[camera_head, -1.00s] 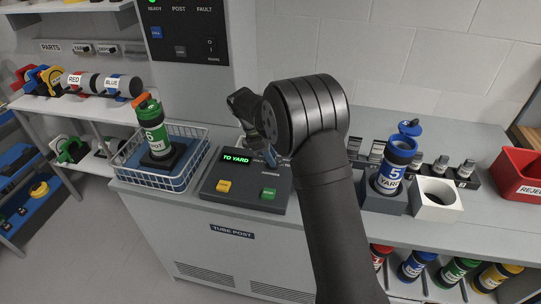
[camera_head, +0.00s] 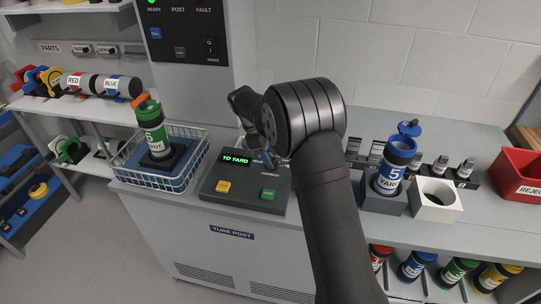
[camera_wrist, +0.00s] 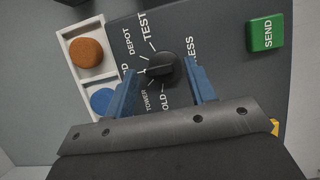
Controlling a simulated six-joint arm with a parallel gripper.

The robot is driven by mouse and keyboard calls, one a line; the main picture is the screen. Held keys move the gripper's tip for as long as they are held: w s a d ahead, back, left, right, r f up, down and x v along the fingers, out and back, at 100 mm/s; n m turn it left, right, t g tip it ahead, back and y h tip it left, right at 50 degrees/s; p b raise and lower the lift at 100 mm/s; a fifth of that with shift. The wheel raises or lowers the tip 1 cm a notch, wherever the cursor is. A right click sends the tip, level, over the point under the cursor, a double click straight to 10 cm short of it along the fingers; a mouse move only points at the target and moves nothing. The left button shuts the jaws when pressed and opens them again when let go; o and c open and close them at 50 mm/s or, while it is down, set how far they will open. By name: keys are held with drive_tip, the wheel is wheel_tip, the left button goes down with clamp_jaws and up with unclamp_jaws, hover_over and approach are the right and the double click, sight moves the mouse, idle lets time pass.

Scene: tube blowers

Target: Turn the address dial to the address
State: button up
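The address dial (camera_wrist: 161,68) is a black round knob on the dark console, with labels around it including TEST, DEPOT and TOWER. Its white pointer mark faces left, toward a label ending in D that is partly hidden by a finger. The console display (camera_head: 236,159) reads TO YARD in green. My gripper (camera_wrist: 162,78) is open, with one blue finger on each side of the dial. I cannot tell whether the fingers touch it. In the head view my gripper (camera_head: 268,158) is over the console's right part, and my arm hides the dial.
A green SEND button (camera_wrist: 267,33) is right of the dial. A white plate (camera_wrist: 75,48) with orange and blue discs is left. A wire basket (camera_head: 184,181) holds a green carrier (camera_head: 155,135). A blue 5 YARD carrier (camera_head: 392,170) stands in a holder, near a red bin (camera_head: 520,172).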

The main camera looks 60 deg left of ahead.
drive_tip(key=v, duration=1.7)
drive_tip(key=shift+r, duration=0.2)
drive_tip(key=x, duration=1.7)
drive_tip(key=shift+f, duration=0.25)
